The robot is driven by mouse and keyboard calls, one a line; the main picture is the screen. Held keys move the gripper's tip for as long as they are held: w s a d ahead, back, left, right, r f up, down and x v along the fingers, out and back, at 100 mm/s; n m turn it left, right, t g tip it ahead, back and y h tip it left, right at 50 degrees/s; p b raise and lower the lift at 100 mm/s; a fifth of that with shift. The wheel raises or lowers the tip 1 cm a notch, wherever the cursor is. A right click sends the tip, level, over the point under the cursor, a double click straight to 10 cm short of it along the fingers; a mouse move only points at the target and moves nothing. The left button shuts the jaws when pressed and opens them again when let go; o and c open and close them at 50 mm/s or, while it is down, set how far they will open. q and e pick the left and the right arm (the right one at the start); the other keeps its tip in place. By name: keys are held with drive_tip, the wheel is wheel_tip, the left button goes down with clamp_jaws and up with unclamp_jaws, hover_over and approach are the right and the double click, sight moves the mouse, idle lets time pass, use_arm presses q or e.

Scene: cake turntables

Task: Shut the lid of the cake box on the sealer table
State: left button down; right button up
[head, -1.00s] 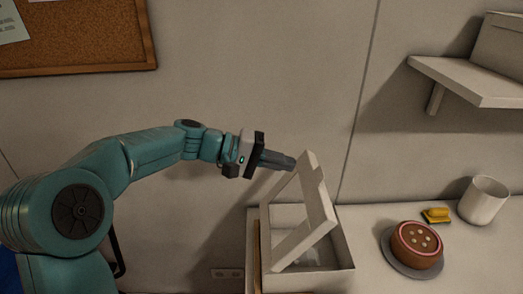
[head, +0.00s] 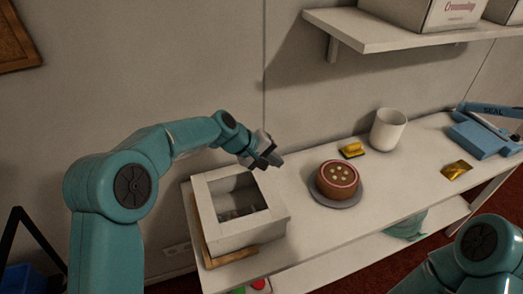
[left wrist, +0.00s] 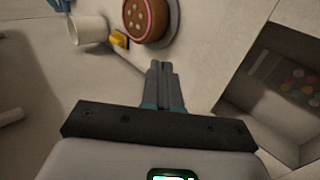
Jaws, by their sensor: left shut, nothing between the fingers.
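The white cake box (head: 252,232) stands at the left end of the white table (head: 300,240). Its windowed lid (head: 204,205) lies down over the box; I cannot tell if its edge is fully flush. Through the window I see dim contents. In the left wrist view the lid (left wrist: 240,88) shows at the right, with small coloured rounds behind the window. My left gripper (head: 272,161) is shut and empty, just beyond the box's back right side and apart from the lid. Its closed fingers (left wrist: 161,80) also show in the left wrist view. My right gripper is out of view.
A chocolate cake (head: 337,180) on a grey turntable (head: 350,203) stands right of the box. Behind it are a yellow item (head: 352,150) and a white pot (head: 388,130). A blue sealer (head: 477,138) and gold packet (head: 457,170) are further right. A shelf (head: 365,42) hangs above.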

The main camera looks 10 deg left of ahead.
sight(280, 183)
use_arm(q)
drive_tip(key=f+b, duration=0.1)
drive_tip(key=f, duration=0.1)
drive_tip(key=d+f+b, duration=0.1)
drive_tip(key=f, duration=0.1)
drive_tip(key=w+f+b, duration=0.1)
drive_tip(key=f+b, duration=0.1)
drive_tip(key=f, duration=0.1)
drive_tip(key=shift+w+d+f, duration=0.1)
drive_tip(key=shift+d, duration=0.3)
drive_tip(key=shift+f+b, duration=0.55)
drive_tip(key=shift+f, duration=0.15)
